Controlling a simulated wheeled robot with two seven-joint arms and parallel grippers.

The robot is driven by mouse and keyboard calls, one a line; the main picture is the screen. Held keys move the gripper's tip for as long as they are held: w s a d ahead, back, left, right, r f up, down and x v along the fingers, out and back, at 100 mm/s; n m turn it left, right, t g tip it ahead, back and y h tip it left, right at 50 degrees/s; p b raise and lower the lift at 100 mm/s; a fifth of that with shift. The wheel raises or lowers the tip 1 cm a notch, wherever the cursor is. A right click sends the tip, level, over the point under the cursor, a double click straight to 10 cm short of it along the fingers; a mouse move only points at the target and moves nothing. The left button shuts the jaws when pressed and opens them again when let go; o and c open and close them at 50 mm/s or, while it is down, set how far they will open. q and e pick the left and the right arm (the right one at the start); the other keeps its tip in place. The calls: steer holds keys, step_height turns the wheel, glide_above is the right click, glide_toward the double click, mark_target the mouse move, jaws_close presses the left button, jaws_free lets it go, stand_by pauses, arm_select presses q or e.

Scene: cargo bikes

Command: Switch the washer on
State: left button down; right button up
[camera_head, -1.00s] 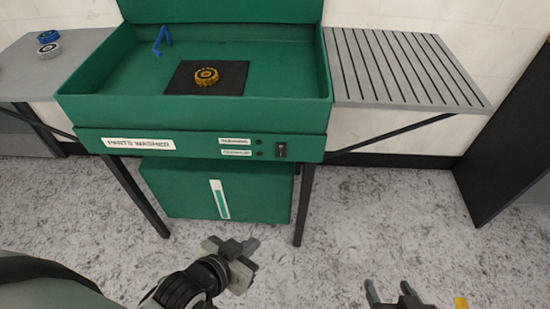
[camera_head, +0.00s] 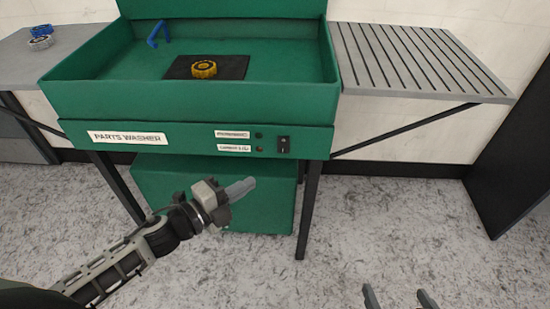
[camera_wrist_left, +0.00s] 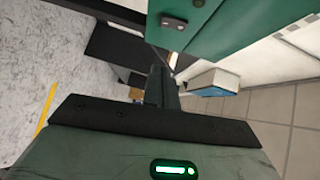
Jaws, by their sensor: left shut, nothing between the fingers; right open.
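The green parts washer (camera_head: 190,100) stands ahead in the head view, with a white "PARTS WASHER" label on its front. A black rocker switch (camera_head: 283,145) sits on the right part of its front panel, beside two small dark indicators and two white labels. The switch also shows in the left wrist view (camera_wrist_left: 174,22). My left gripper (camera_head: 241,188) is shut and empty, below and left of the switch and apart from it, in front of the lower green tank. My right gripper (camera_head: 401,297) is open and empty at the bottom edge.
A yellow gear-like part (camera_head: 204,69) lies on a black mat in the basin, with a blue hooked piece (camera_head: 158,33) behind. A slatted grey shelf (camera_head: 420,60) extends right. A side shelf at left holds blue and silver parts (camera_head: 41,37). A dark panel (camera_head: 520,160) stands far right.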

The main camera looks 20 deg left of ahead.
arm_select(q)
glide_toward(288, 152)
steer(key=w+d, duration=0.1)
steer(key=d, duration=0.3)
steer(key=w, duration=0.2)
steer(key=w+a, duration=0.1)
steer(key=w, duration=0.1)
steer(key=shift+a+f, duration=0.1)
steer(key=shift+f, duration=0.1)
steer(key=shift+b, duration=0.35)
